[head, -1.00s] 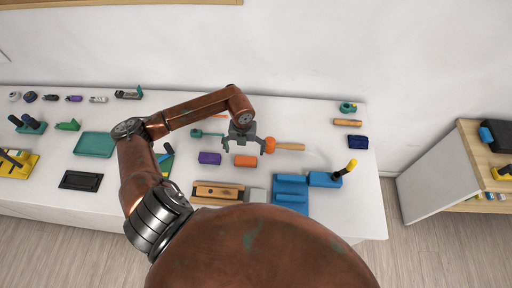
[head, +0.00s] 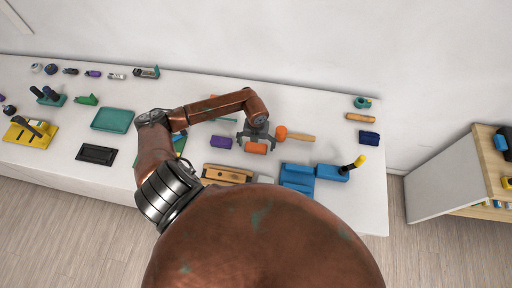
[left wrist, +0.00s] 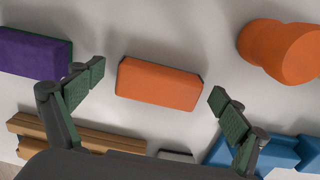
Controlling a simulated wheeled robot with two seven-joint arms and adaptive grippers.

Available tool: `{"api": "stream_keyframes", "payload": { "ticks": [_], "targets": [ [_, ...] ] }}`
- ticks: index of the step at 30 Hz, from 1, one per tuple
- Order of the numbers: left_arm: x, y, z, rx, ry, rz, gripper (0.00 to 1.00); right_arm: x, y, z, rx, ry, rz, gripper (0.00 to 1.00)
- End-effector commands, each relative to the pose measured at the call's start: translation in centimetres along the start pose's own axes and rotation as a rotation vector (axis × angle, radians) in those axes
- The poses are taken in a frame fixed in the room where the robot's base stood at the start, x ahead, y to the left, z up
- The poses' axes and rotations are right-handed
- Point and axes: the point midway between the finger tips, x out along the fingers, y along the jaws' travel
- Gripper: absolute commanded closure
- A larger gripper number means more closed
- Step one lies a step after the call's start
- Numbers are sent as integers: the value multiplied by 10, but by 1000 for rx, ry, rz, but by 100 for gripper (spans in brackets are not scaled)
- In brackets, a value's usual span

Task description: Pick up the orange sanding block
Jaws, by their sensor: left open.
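The orange sanding block (head: 255,148) lies on the white table in the head view, just below my left gripper (head: 256,139). In the left wrist view the block (left wrist: 158,84) lies between and ahead of the two fingers of my left gripper (left wrist: 158,98). The fingers are spread wide and the gripper is open and empty. The block appears clear of both fingers. My right gripper is not in view.
A purple block (head: 221,142) lies left of the orange one. An orange-headed mallet (head: 281,133) lies to the right. A wooden piece (head: 228,173) and a blue holder (head: 297,177) sit nearer me. A teal tray (head: 112,119) is farther left.

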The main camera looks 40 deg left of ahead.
Motion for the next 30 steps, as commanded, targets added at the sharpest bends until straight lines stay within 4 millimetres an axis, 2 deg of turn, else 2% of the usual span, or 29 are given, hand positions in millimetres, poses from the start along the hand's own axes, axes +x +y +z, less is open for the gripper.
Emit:
{"api": "stream_keyframes", "payload": {
  "ticks": [2, 22, 30],
  "targets": [
    [0, 0, 0, 0, 0, 0, 8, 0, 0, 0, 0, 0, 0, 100],
    [-1, 0, 0, 0, 0, 0, 54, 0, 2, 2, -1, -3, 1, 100],
    [-2, 0, 0, 0, 0, 0, 54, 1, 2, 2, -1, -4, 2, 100]
  ]
}}
